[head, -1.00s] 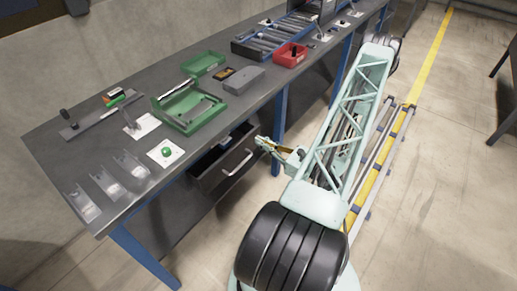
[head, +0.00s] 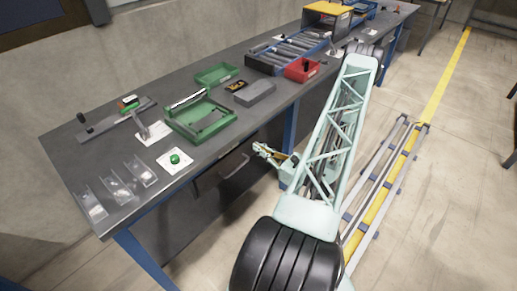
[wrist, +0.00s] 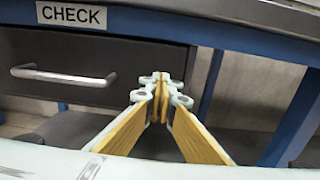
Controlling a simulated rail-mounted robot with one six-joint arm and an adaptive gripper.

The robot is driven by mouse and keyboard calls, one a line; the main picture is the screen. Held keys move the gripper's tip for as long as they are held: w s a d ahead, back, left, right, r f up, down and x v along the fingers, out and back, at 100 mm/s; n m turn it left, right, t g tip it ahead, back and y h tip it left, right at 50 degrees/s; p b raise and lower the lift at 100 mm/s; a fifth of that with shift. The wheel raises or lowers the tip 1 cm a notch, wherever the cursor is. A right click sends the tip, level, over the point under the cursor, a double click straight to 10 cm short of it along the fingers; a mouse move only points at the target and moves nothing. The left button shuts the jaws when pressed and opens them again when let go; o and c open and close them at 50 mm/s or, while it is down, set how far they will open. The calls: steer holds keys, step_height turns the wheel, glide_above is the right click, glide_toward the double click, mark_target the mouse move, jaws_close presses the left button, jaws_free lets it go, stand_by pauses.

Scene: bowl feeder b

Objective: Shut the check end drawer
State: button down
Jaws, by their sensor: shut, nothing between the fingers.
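The check end drawer has a dark front (head: 208,181) and a silver bar handle (head: 236,166) under the near end of the bench in the head view. No drawer interior shows there. In the wrist view the dark drawer front (wrist: 135,62) with its handle (wrist: 62,76) sits beneath the blue rail, below the white CHECK label (wrist: 72,15). It looks in or nearly in; a small gap cannot be told. My gripper (head: 257,148) is shut and empty, near the drawer's right end. In the wrist view its tips (wrist: 160,82) overlap the drawer's right edge; contact cannot be told.
The grey bench top (head: 110,160) carries a green fixture (head: 205,122), a green button on a white plate (head: 175,159) and a red bin (head: 302,70). A blue bench leg (wrist: 295,125) stands right of my gripper. Open floor lies right of the rail.

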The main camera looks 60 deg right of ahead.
steer(key=p+v, duration=0.1)
steer(key=v, duration=1.3)
steer(key=shift+p, duration=0.35)
stand_by(0.3)
steer(key=shift+r, duration=0.1)
stand_by(0.8)
